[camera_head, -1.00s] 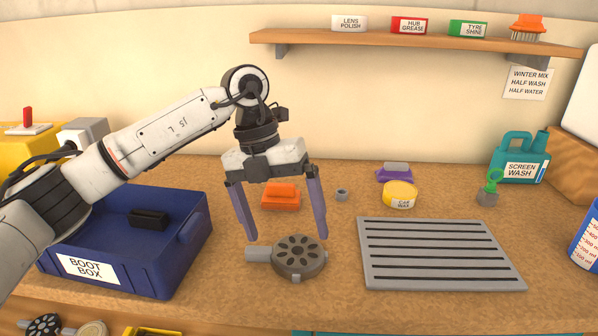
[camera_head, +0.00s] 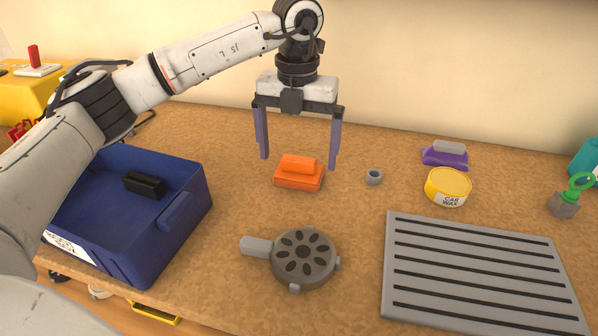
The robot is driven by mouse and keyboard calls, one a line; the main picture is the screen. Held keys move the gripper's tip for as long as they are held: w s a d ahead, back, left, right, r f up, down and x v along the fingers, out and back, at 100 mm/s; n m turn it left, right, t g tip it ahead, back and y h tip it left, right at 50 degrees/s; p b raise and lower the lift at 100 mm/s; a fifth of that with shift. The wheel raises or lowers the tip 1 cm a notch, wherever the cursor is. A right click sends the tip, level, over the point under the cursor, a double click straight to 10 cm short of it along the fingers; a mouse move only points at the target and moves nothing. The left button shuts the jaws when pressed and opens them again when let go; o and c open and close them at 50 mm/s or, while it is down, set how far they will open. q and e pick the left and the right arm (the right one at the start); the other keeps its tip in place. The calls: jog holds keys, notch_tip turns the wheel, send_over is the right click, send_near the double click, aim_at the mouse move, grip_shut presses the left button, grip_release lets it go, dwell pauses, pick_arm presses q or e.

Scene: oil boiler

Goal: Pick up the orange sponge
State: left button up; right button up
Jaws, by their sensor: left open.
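The orange sponge (camera_head: 299,174) lies on the brown worktop near the middle of the head view, with a narrower orange grip on top. My left gripper (camera_head: 299,160) points down, its two purple fingers spread wide and empty. In the picture the fingers stand to the left and right of the sponge, with the tips near its upper part. I cannot tell whether the tips are above or behind it. No finger visibly touches the sponge. My right gripper is out of view.
A grey round burner part (camera_head: 303,258) lies in front of the sponge, and a small grey nut (camera_head: 373,177) to its right. The blue box (camera_head: 187,225) holds a black block (camera_head: 145,185). A yellow tin (camera_head: 447,187), purple sponge (camera_head: 445,156) and slotted grey plate (camera_head: 400,290) are at right.

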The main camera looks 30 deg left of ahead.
aim_at(299, 158)
pick_arm(q)
notch_tip(299, 158, down, 3)
jog(key=shift+w+f, duration=0.15)
jog(key=shift+f, duration=0.05)
jog(key=shift+c, duration=0.3)
jog(key=c, duration=1.1)
jog(key=shift+r, duration=0.1)
notch_tip(299, 158, up, 10)
jog(key=shift+f, duration=0.1)
